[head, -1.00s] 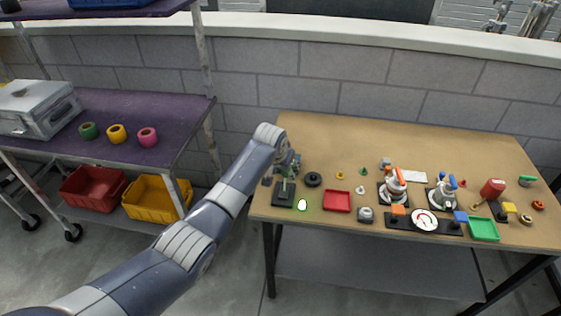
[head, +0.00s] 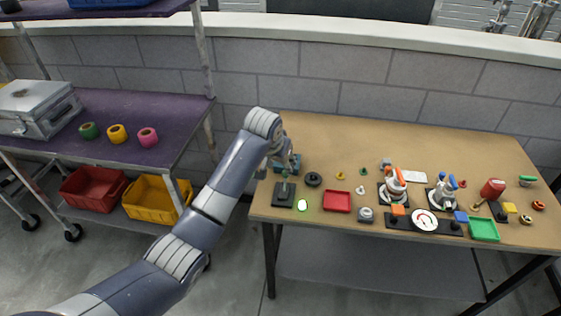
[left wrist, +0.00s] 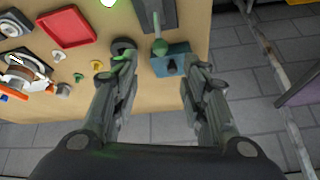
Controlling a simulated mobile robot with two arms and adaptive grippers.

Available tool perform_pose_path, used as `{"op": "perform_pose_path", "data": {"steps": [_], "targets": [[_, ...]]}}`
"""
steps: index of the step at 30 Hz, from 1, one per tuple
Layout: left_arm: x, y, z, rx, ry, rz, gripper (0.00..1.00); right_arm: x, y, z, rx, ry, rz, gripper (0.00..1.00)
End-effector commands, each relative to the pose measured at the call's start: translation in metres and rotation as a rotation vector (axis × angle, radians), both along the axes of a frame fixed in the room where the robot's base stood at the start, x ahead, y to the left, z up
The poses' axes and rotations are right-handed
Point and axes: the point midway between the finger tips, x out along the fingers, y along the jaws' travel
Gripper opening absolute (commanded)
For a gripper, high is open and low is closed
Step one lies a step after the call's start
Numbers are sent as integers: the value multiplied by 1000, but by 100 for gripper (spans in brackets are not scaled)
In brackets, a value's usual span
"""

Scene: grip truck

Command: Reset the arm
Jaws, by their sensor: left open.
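My left arm reaches in from the left to the left end of the table. My left gripper (head: 287,160) is over the table's left back part, and its fingers also show in the left wrist view (left wrist: 163,72). The fingers are spread apart with nothing held between them. A teal box (head: 289,169) is beside the fingers in the head view; in the left wrist view the teal box (left wrist: 172,62) appears just beyond and between the fingertips. I cannot tell whether they touch it. A lever with a green knob on a dark base (head: 283,201) stands nearer the front. My right gripper is not in view.
The wooden table (head: 330,135) holds a black ring (head: 313,179), a red tray (head: 337,202), a green tray (head: 484,230), a gauge (head: 424,220) and several small parts. A purple-topped cart (head: 170,120) with tape rolls stands left. The table's back strip is clear.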

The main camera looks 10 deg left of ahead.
Motion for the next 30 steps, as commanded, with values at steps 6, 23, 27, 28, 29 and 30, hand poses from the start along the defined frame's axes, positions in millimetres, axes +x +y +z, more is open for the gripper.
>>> {"op": "perform_pose_path", "data": {"steps": [6, 23, 27, 28, 29, 30], "targets": [[0, 0, -1, 0, 0, 0, 41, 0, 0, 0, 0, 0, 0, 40], [-156, 31, -107, -55, 94, 32, 41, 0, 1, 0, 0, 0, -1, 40], [-213, 49, -124, -56, 118, 57, 41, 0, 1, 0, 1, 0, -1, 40], [-226, 52, -127, -55, 124, 61, 41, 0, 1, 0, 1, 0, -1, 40], [-238, 56, -128, -54, 129, 66, 41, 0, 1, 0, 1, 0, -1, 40], [-255, 62, -130, -51, 136, 74, 41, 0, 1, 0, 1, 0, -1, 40]]}}
